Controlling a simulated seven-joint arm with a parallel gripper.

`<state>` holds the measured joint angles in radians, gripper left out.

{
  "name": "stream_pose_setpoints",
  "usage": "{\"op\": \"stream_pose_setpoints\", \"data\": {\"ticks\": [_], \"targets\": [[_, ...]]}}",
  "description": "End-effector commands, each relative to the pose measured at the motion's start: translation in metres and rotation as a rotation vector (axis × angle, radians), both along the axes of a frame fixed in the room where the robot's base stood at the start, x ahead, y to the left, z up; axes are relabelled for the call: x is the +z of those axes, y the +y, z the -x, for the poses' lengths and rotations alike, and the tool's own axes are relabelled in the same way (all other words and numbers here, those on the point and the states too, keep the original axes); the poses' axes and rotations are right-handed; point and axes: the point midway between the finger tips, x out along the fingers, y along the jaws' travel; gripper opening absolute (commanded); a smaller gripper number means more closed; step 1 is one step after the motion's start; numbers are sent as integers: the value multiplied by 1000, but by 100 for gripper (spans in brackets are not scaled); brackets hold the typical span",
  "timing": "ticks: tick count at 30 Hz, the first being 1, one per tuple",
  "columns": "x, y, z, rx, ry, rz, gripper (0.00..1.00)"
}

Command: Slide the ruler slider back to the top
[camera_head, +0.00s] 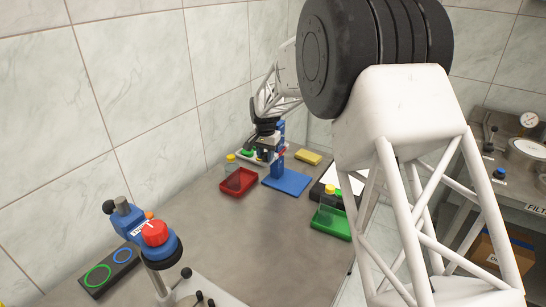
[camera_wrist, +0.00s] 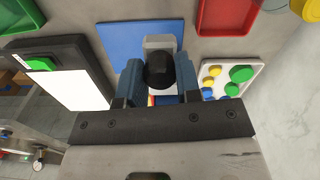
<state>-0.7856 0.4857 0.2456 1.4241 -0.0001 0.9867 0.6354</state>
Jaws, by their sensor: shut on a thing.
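The ruler stand is a blue base plate (camera_head: 287,181) with a blue upright (camera_head: 281,135) at the back of the bench. My gripper (camera_head: 265,148) is at the upright, above the base plate. In the wrist view, a round black knob (camera_wrist: 160,69), seemingly the ruler slider's, sits between my two fingers. My gripper (camera_wrist: 160,76) is shut on it. The blue base plate (camera_wrist: 115,40) lies beyond it in that view. The ruler scale and the slider's height on it are hidden by my gripper.
A red tray (camera_head: 238,190) and a white panel with coloured buttons (camera_wrist: 215,90) stand beside the stand. A green tray (camera_head: 332,231), a yellow block (camera_head: 308,157) and a white sheet on a black board (camera_wrist: 75,85) are at the other side. A red-capped blue device (camera_head: 155,232) stands in front.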

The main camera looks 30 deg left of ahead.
Motion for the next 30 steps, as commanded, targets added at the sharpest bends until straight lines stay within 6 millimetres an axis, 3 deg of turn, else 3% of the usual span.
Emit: {"op": "stream_pose_setpoints", "data": {"ticks": [30], "targets": [[37, 1, 0, 1, -3, -3, 11]]}}
